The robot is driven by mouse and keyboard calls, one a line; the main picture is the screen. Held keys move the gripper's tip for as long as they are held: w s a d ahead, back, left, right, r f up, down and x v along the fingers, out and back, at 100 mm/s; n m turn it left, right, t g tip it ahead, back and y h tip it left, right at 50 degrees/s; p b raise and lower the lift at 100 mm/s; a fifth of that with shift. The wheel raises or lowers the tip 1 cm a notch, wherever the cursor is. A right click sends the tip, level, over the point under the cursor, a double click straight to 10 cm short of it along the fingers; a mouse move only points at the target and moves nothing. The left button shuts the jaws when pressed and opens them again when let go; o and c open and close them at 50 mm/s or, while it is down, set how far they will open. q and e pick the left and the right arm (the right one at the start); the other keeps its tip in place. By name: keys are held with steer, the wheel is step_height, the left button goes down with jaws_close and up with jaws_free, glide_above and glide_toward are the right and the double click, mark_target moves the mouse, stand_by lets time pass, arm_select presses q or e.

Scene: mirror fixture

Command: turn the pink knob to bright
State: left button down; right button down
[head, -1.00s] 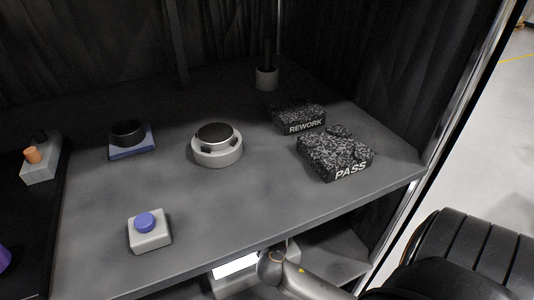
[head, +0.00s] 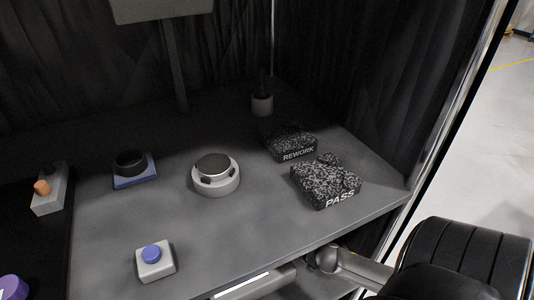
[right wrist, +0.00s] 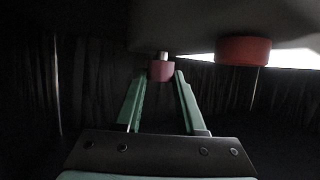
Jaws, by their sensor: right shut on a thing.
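The pink knob (right wrist: 160,71) shows in the right wrist view, under the edge of a dark housing (right wrist: 185,25). A small pale piece stands at its top. My right gripper (right wrist: 162,77) has its two green fingers on either side of the knob and is shut on it. In the head view my right arm (head: 350,268) reaches under the front of the table, and its gripper and the knob are hidden there. My left gripper is in neither view.
A larger red knob (right wrist: 243,50) sits just right of the pink one, near a bright strip. On the grey table (head: 250,225) are a blue button box (head: 155,265), a round fixture (head: 217,180), and PASS (head: 325,185) and REWORK (head: 290,146) blocks. A lit strip (head: 242,286) shows below the front edge.

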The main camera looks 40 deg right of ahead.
steer(key=shift+d+n+y, duration=0.1)
steer(key=shift+n+y, duration=0.4)
steer(key=shift+y, duration=0.1)
steer(key=c, duration=0.5)
jaws_free()
steer(key=p+v, duration=0.3)
steer(key=v, duration=0.9)
steer(key=shift+s+p, duration=0.2)
steer(key=shift+p, duration=0.15)
steer(key=shift+r, duration=0.15)
